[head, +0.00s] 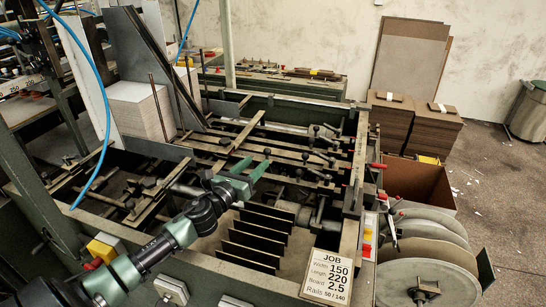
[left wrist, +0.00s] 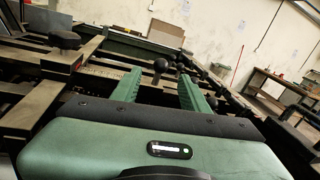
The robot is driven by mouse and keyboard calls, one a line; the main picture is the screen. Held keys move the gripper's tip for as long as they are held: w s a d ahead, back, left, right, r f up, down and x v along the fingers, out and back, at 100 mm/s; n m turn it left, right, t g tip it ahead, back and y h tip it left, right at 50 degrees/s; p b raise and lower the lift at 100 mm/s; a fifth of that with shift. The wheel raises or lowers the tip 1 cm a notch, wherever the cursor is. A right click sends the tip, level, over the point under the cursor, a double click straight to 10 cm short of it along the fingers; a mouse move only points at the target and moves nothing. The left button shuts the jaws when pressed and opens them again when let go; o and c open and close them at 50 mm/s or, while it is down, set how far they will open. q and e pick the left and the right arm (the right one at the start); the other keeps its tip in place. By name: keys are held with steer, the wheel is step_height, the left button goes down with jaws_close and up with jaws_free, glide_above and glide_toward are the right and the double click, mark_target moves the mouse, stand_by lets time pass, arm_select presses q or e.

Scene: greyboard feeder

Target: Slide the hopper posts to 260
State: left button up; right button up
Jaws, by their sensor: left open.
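My left gripper (head: 253,168) reaches in from the lower left over the machine's bars, its green fingers apart. In the left wrist view the two fingers (left wrist: 158,90) are spread, with a black ball knob (left wrist: 161,65) showing between them near their tips; whether they touch it I cannot tell. Tall grey upright plates (head: 146,60) stand at the hopper beside a stack of pale board (head: 140,108). Which parts are the hopper posts is not clear, and no 260 mark is readable. A job card (head: 325,277) reads width 150, length 220, board 2.5, rails 50/140. My right gripper is not seen.
Metal crossbars with several black knobs and handles (head: 314,158) fill the machine bed. Dark upright plates (head: 254,238) stand near the front. Large discs (head: 420,275) and an open brown box (head: 418,182) are at the right. Brown board stacks (head: 433,128) stand behind.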

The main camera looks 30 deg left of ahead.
mark_target(265, 154)
arm_select(q)
steer(key=w, duration=0.2)
steer(key=shift+w+d+r+p, duration=0.3)
steer(key=shift+w+d+p, duration=0.05)
steer(key=shift+w, duration=0.05)
steer(key=shift+n, duration=0.3)
steer(key=w, duration=0.3)
steer(key=w+a, duration=0.1)
steer(key=shift+w+f+p, duration=0.2)
steer(key=shift+f+p, duration=0.1)
steer(key=shift+p, duration=0.05)
steer(key=shift+w+d, duration=0.15)
steer(key=shift+w, duration=0.2)
jaws_close()
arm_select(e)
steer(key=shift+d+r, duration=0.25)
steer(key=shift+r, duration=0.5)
